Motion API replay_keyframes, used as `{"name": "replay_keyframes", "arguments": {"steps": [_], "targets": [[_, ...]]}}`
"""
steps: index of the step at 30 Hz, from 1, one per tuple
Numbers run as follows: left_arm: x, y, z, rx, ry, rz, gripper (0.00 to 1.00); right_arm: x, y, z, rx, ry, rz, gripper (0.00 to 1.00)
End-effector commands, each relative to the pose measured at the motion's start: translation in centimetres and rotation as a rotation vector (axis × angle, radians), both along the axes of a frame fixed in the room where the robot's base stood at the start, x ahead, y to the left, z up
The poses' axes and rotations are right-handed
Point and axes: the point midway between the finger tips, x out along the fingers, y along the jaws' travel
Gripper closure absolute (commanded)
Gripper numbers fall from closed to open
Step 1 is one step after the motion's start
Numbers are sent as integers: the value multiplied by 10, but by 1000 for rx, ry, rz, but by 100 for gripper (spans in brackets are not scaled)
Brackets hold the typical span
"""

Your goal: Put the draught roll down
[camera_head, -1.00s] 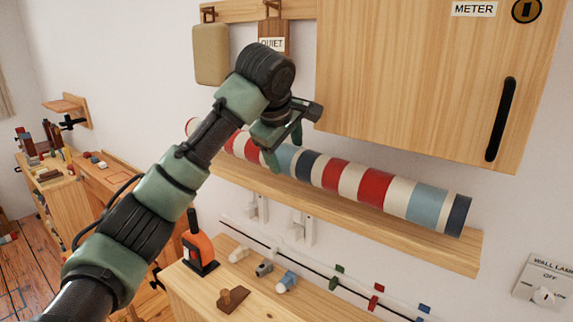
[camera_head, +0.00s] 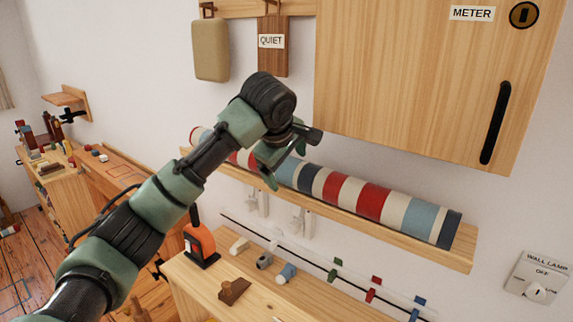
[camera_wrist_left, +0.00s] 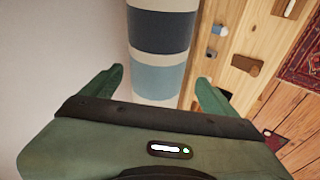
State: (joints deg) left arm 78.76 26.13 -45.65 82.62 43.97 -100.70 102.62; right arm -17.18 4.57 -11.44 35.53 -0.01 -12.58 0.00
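The draught roll (camera_head: 372,202) is a long tube banded in red, cream, light blue and navy. It lies along the wooden wall shelf (camera_head: 462,259) and appears to rest on it. My left gripper (camera_head: 268,172) is over the roll, left of its middle, with its fingers pointing down. In the left wrist view the roll (camera_wrist_left: 160,80) passes between the two fingers (camera_wrist_left: 162,90), with a narrow gap on each side. The fingers are open around it, apart from its sides. My forearm and gripper hide part of the roll. My right gripper is not in view.
A wooden cabinet (camera_head: 420,80) with a black handle hangs just above the shelf. A beige pad (camera_head: 211,51) and a QUIET tag (camera_head: 272,60) hang to its left. Below is a bench (camera_head: 300,298) with an orange-and-black tool (camera_head: 201,244) and small fittings.

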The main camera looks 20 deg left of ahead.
Motion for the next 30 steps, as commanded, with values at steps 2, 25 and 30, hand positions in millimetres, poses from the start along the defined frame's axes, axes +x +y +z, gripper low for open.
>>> {"name": "replay_keyframes", "arguments": {"steps": [2,25,30], "targets": [[0,0,1,-1,-2,0,11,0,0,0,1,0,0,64],[-67,-4,97,0,-9,3,11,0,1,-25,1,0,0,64],[-70,-5,100,-2,-6,2,11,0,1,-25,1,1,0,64]]}}
